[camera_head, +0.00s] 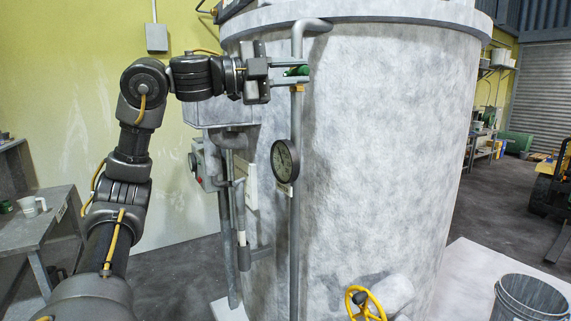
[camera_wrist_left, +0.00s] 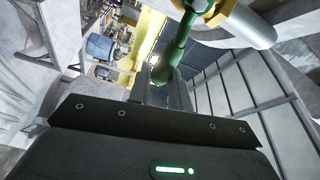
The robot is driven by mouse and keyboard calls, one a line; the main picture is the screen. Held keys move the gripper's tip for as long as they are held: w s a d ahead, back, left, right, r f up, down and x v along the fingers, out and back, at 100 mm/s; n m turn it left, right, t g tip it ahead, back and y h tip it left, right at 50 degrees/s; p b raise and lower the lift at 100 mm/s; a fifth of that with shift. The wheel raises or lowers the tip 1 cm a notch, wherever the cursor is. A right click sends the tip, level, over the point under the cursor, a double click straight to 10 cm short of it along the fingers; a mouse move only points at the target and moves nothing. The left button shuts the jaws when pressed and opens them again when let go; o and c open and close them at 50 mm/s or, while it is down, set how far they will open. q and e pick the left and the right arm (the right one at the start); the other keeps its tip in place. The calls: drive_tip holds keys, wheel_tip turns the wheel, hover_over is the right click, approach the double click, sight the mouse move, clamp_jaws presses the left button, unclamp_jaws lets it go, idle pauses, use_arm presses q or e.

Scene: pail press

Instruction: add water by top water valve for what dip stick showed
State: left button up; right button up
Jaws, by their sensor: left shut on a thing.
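The top water valve shows as a green handle (camera_head: 298,71) on the thin vertical pipe (camera_head: 296,115) at the front of the big grey tank (camera_head: 390,130). My left gripper (camera_head: 284,74) reaches in from the left and is shut on the green handle. In the left wrist view the green handle (camera_wrist_left: 180,45) runs down to between the fingers, with a brass valve body (camera_wrist_left: 224,10) at its top. A round gauge (camera_head: 285,161) sits lower on the pipe. I cannot make out a dip stick for certain. My right gripper is not in view.
A yellow hand wheel (camera_head: 364,304) sits low on the tank. A grey bucket (camera_head: 531,297) stands on the floor at right. A control box (camera_head: 204,166) is left of the pipe.

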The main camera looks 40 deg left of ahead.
use_arm(q)
drive_tip(key=shift+o, duration=0.2)
drive_tip(key=shift+w+d+f+b, duration=0.1)
drive_tip(key=shift+f+b, duration=0.45)
drive_tip(key=shift+f, duration=0.3)
drive_tip(key=o, duration=0.9)
drive_tip(key=shift+s, duration=0.2)
drive_tip(key=shift+c, duration=0.2)
drive_tip(key=shift+o, duration=0.6)
drive_tip(key=shift+w+a, duration=0.1)
drive_tip(key=shift+a, duration=0.15)
drive_tip(key=b+v, duration=0.2)
drive_tip(key=v, duration=0.8)
drive_tip(key=shift+s+a+b, duration=0.2)
drive_tip(key=shift+s+b, duration=0.15)
drive_tip(key=shift+f, duration=0.1)
drive_tip(key=shift+w+d, duration=0.1)
